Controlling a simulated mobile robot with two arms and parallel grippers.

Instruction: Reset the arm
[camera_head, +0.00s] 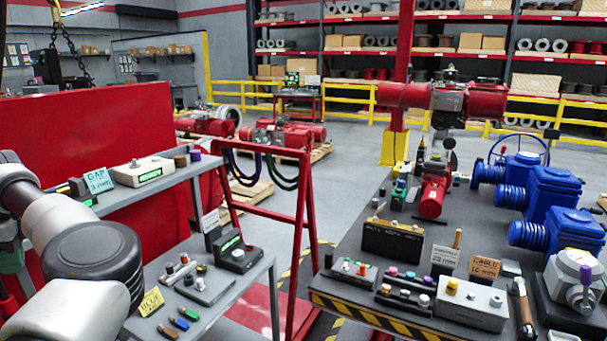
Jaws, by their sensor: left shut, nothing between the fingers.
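My left arm comes in from the left with pale links and a dark round joint. No fingers of my left gripper can be made out. My right arm and gripper do not show. The task's "arm" is not marked out among the things in view.
A grey bench (216,312) at lower left carries small switch boxes and coloured pieces. A dark table (405,235) at right, with a striped front edge, holds blue valve actuators (553,188), a red cylinder (433,197) and labelled boxes. A red frame (302,215) stands between them.

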